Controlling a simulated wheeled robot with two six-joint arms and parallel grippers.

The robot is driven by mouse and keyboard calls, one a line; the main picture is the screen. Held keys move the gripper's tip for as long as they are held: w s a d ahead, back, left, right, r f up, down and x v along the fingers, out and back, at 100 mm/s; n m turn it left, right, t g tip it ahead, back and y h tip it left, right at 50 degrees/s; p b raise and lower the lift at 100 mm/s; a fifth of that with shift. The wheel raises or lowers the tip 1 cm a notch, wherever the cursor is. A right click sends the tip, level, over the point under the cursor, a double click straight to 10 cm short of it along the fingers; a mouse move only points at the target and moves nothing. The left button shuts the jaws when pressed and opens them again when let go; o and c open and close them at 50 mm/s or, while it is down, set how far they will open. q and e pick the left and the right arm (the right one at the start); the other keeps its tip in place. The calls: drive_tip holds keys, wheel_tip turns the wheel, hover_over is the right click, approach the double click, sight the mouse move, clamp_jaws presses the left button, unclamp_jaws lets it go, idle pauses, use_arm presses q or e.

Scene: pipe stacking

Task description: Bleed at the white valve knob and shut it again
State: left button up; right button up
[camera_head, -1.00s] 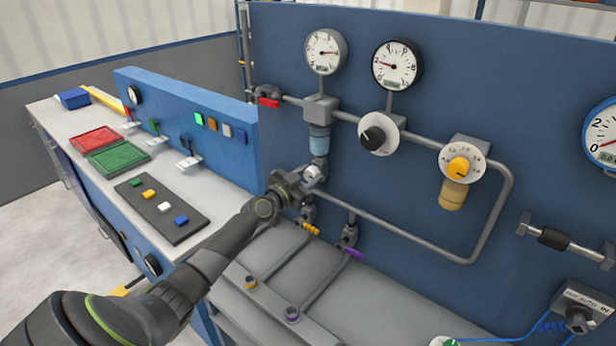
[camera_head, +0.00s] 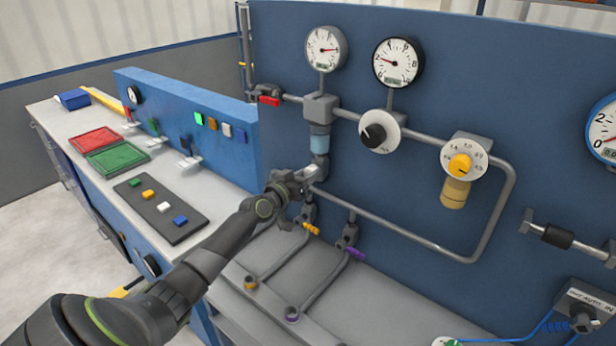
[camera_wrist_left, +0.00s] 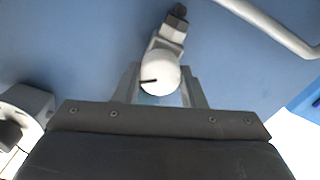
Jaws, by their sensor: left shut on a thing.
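The white valve knob (camera_wrist_left: 160,72) is round with a dark index line pointing left in the left wrist view. It sits on a grey fitting below the clear bluish bowl (camera_head: 319,143) on the blue panel. My left gripper (camera_head: 303,179) is at the knob, with one finger on each side, and is shut on it; it also shows in the left wrist view (camera_wrist_left: 160,84). In the head view the gripper mostly hides the knob. My right gripper is not in view.
A black knob (camera_head: 374,136) and a yellow knob (camera_head: 460,164) are to the right. Orange (camera_head: 311,229) and purple (camera_head: 351,254) valve handles sit just below my gripper.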

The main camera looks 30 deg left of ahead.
use_arm(q)
drive_tip(key=n, duration=1.1)
drive_tip(key=shift+a+f, duration=0.1)
drive_tip(key=shift+f, duration=0.1)
drive_tip(key=shift+n, duration=0.3)
drive_tip(key=o, duration=1)
drive_tip(key=shift+s, duration=0.15)
drive_tip(key=s+a+p, duration=0.1)
drive_tip(key=s+p, duration=0.2)
drive_tip(key=s, duration=1.4)
drive_tip(key=shift+a, duration=0.2)
